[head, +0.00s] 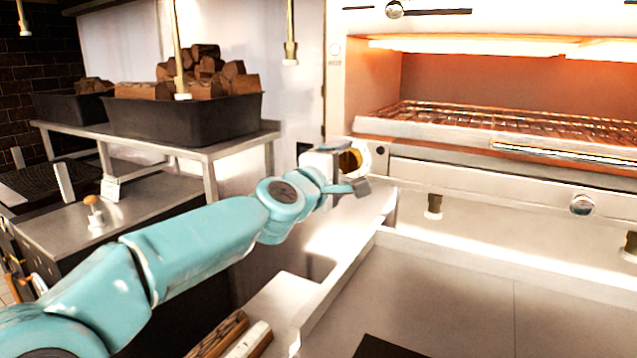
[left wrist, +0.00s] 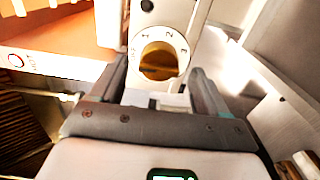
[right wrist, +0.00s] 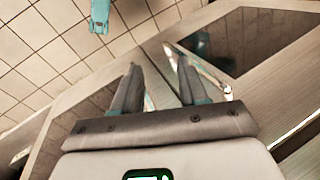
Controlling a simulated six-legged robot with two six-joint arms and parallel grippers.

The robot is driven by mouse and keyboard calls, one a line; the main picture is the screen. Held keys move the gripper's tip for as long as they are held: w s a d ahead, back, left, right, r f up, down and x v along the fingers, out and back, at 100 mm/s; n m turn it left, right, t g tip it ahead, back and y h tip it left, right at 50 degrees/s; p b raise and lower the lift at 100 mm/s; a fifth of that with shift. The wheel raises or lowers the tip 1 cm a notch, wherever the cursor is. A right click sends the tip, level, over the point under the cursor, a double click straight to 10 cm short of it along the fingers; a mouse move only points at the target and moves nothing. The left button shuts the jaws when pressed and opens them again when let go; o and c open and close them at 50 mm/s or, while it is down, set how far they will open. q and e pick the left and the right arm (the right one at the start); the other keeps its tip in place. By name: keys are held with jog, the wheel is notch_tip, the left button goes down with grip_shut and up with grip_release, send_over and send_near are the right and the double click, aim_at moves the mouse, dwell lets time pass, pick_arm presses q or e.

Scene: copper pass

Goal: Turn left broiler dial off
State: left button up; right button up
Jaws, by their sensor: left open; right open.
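The left broiler dial (head: 350,159) is a brass-coloured knob on a pale round plate at the broiler's lower left corner. In the left wrist view the dial (left wrist: 160,62) shows number marks around its rim, with a darker grip bar lying roughly crosswise. I cannot tell for sure which mark it points at. My left gripper (head: 345,172) is open, and in the left wrist view its fingers (left wrist: 163,80) lie either side below the dial, apart from it. My right gripper (right wrist: 157,80) is open and empty in the right wrist view and is not in the head view.
The broiler (head: 470,150) glows orange inside above a wire rack (head: 510,118). Another round knob (head: 582,205) sits at the right on its front. Black bins of firewood (head: 190,115) stand on a steel shelf at left. The counter below the broiler (head: 450,290) is mostly clear.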

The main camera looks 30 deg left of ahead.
pick_arm(q)
jog(key=s, duration=1.4)
jog(key=shift+s+d, duration=0.3)
jog(key=shift+d, duration=0.1)
jog(key=shift+p, duration=0.3)
